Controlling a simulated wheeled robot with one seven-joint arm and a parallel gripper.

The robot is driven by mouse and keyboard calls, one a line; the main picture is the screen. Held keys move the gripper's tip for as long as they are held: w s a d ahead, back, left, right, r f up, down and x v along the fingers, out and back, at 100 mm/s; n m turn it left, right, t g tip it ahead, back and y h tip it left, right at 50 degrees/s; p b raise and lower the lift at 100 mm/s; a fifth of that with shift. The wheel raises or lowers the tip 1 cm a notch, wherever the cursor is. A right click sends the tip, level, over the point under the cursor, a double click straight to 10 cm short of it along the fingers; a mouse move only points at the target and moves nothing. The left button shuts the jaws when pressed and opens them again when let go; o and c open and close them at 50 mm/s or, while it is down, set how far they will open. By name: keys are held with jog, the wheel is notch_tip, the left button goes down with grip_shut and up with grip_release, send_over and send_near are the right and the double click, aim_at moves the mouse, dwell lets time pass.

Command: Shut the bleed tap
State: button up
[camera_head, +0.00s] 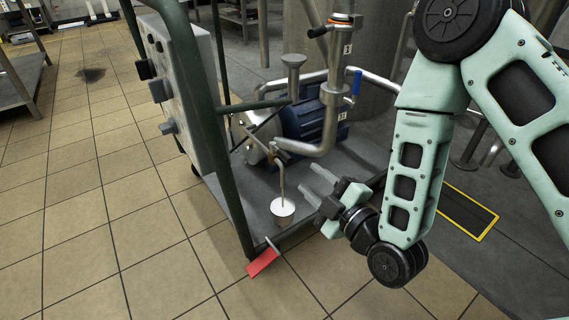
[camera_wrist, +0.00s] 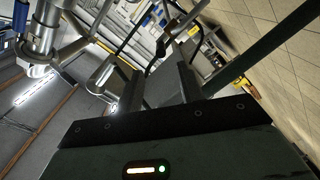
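A thin bent spout (camera_head: 281,172) comes off the pipework low on the skid and points down over a small metal cup (camera_head: 283,209) with a pale top. I take the small valve (camera_head: 273,150) at the head of this spout, with a thin lever (camera_head: 250,131) up to its left, to be the bleed tap. I cannot tell whether it is open or shut. My gripper (camera_head: 311,179) is just right of the spout, apart from it, fingers spread and empty. The wrist view shows both fingers (camera_wrist: 161,88) apart, with metal pipework (camera_wrist: 103,72) beyond them.
A blue-handled valve (camera_head: 355,82) and a blue motor (camera_head: 313,121) stand above and behind my gripper. A grey control box (camera_head: 187,75) and green frame post (camera_head: 203,110) are on the left. The tiled floor at left is mostly clear.

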aim_at(281, 153)
jog(key=b+x, duration=0.3)
jog(key=x, duration=0.7)
jog(key=shift+w+a, duration=0.3)
jog(key=shift+a, duration=0.05)
grip_shut()
